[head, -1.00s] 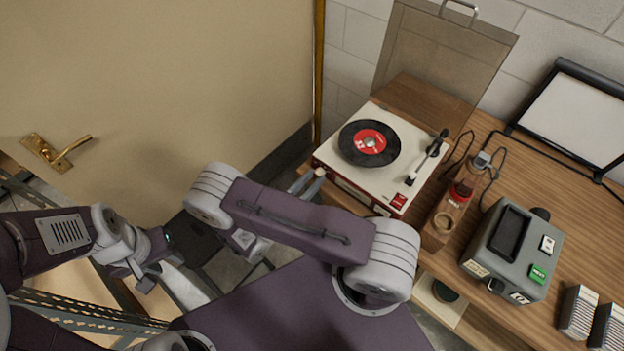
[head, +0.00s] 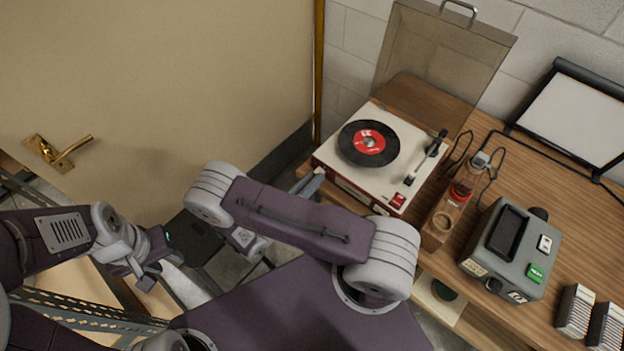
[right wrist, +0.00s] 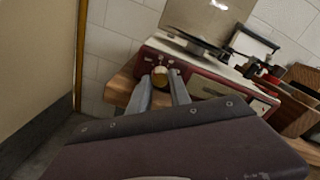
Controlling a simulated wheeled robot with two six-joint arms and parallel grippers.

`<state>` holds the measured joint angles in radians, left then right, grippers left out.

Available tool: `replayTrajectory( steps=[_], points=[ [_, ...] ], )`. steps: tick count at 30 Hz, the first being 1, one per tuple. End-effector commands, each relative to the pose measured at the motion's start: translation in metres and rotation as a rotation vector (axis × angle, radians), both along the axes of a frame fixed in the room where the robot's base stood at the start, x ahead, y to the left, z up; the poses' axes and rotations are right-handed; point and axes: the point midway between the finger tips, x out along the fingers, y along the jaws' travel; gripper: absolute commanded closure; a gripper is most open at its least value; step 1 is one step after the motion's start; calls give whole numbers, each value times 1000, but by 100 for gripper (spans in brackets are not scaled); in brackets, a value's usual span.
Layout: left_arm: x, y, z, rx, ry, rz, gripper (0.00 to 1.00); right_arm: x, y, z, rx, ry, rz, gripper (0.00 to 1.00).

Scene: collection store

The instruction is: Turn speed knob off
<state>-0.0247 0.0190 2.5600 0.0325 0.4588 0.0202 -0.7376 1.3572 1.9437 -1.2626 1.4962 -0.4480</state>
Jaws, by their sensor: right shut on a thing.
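The record player (head: 330,154) is a cream-topped, red-fronted box on the wooden bench. A black record with a red label (head: 369,142) lies on it. A small brass-coloured round knob (right wrist: 160,76) on its front face shows in the right wrist view. My right gripper (right wrist: 166,88) is shut on this knob, its grey fingers on either side. In the head view my right gripper (head: 309,184) is at the player's front left corner, with the knob hidden. My left gripper (head: 150,272) hangs at lower left, away from the player; its jaw gap is unclear.
The player's clear lid (head: 430,62) stands raised behind it. A grey slide viewer (head: 512,250), a wooden holder with a red-topped item (head: 450,208) and a white screen (head: 575,118) share the bench. A door with a brass handle (head: 62,152) is at left.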

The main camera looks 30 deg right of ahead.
Motion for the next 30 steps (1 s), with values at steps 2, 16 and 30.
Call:
replayTrajectory(
  steps=[2, 16, 30],
  points=[
    [0, 0, 0, 0, 0, 0, 64, 0, 0, 0, -3, 3, 1, 100],
    [0, 0, 0, 0, 0, 0, 64, 0, 0, 0, -2, 3, 1, 54],
    [0, 0, -13, 0, 0, 0, 64, -17, 42, -2, 1, 0, 8, 54]
  ],
)
